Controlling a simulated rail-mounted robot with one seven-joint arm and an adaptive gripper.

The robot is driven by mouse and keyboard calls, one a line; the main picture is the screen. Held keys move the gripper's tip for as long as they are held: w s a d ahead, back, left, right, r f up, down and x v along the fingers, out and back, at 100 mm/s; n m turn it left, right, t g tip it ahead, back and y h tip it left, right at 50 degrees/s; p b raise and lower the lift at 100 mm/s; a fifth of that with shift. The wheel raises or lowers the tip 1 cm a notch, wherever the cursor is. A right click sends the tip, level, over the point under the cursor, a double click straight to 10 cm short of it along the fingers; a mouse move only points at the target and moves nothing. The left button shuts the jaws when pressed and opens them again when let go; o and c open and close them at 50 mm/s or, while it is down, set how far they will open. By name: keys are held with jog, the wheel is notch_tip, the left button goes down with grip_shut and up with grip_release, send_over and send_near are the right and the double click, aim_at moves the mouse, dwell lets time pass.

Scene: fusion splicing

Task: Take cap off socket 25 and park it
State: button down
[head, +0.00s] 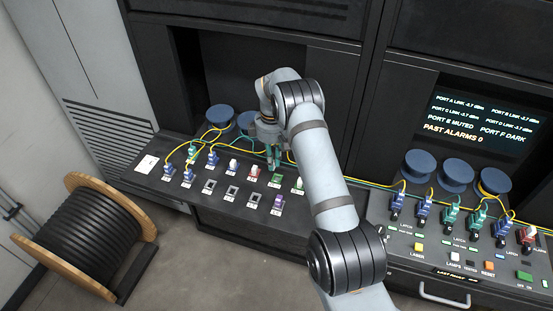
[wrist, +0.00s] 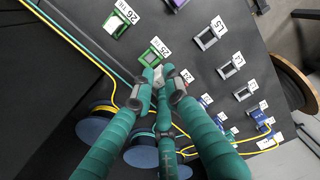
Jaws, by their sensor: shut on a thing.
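Socket 25 (wrist: 150,58) has a green frame beside its number label, and its opening shows without a white cap. It also shows in the head view (head: 276,180) as a green square on the sloped panel. My gripper (wrist: 158,82) has teal fingers, shut on a small white cap (wrist: 158,73) just off socket 25, towards label 24. The fingers hide most of the cap. In the head view my gripper (head: 272,164) is above the panel, close behind socket 25; the cap cannot be made out there.
Socket 26 (wrist: 116,24) holds a white cap. Empty grey sockets (wrist: 206,38) stand in the other row. Blue plugs (head: 213,157) with yellow fibres fill the left end. Blue spools (head: 221,115) stand behind, and yellow and teal cables run along the panel's back.

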jog(key=s+a+f+b, duration=0.1)
jog(key=s+a+b, duration=0.1)
jog(key=s+a+f+b, duration=0.3)
jog(key=s+a+b, duration=0.1)
jog(key=s, duration=0.1)
jog(key=shift+a+f+b, duration=0.2)
jog(key=shift+a+b, duration=0.1)
jog(key=shift+f+b, duration=0.7)
jog(key=shift+f, duration=0.15)
jog(key=shift+f+b, duration=0.55)
jog(key=shift+b, duration=0.1)
dwell(1.5)
jog(key=c, duration=1.8)
grip_release()
jog(key=shift+o, duration=0.6)
jog(key=shift+r, duration=0.1)
notch_tip(320, 180, up, 12)
